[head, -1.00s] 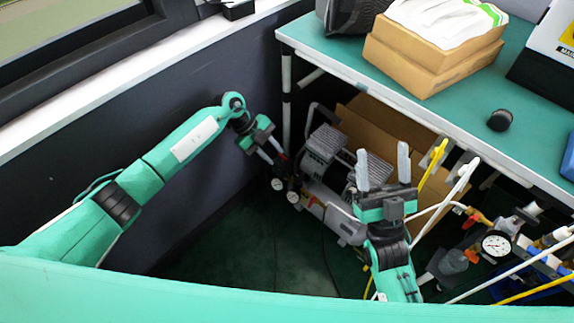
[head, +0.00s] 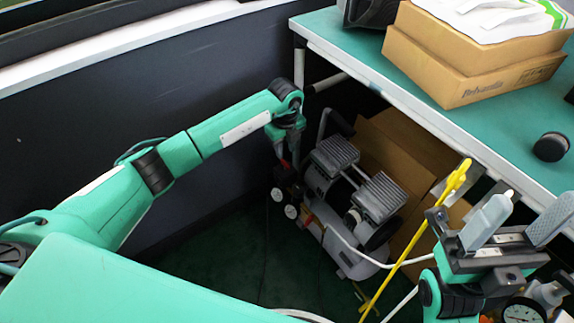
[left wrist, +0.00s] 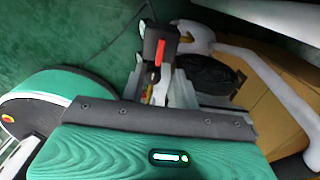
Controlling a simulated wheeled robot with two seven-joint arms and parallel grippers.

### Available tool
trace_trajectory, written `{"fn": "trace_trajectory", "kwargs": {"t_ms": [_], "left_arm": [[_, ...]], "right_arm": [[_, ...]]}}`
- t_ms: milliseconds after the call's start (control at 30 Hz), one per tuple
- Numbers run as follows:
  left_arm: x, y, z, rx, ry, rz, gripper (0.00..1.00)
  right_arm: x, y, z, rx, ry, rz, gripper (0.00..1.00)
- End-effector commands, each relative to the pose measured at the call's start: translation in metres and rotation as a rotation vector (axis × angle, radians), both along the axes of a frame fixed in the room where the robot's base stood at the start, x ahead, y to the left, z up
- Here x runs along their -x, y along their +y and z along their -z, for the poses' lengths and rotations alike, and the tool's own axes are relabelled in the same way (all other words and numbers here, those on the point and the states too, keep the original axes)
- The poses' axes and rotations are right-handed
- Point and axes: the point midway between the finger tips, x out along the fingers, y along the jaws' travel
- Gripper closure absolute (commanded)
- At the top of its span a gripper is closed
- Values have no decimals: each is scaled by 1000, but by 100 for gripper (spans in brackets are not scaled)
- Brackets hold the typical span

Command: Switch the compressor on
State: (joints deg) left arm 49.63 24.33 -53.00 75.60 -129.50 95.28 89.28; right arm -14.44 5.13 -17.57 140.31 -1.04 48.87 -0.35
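The compressor (head: 345,190), a silver tank with grey ribbed motor heads, stands on the floor under the bench. At its left end is a black switch box with a red lever (head: 285,172), with gauges below. The black box (left wrist: 158,40) and red lever show upright in the left wrist view, just beyond my fingers. My left gripper (head: 287,157) points down over the box, its fingers part-way open with a gap between them. Whether they touch the lever I cannot tell. My right gripper (head: 530,207) is wide open and empty at lower right.
The green-topped bench (head: 340,35) overhangs the compressor, with a leg near my left gripper. Cardboard (head: 400,140) stands behind the compressor. A dark wall (head: 130,110) lies left. A yellow rod (head: 415,235) and hoses lie near my right gripper.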

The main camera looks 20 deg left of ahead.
Motion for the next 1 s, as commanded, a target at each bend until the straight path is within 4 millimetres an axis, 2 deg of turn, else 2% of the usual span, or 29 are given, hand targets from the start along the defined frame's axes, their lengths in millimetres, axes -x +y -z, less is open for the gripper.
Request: {"fn": "trace_trajectory", "kwargs": {"t_ms": [33, 100, 300, 500, 767, 933, 1000], "left_arm": [[1, 0, 16, 1, 2, -1, 69], [0, 0, 30, 1, 2, -2, 69], [0, 0, 60, 2, 0, -1, 69], [0, 0, 71, 1, 0, 0, 69], [0, 0, 72, 1, 0, 0, 69], [0, 0, 72, 1, 0, 0, 99], [0, 0, 72, 1, 0, 0, 100]], "right_arm": [[0, 0, 3, -2, -13, -1, 39], [1, 0, 2, -3, -26, 0, 39], [4, -1, -3, -8, -63, 0, 39], [4, -1, -5, -9, -71, 0, 39], [5, -1, -8, -10, -83, 0, 39], [5, -1, -8, -10, -84, 0, 39], [5, -1, -8, -10, -84, 0, 39]]}}
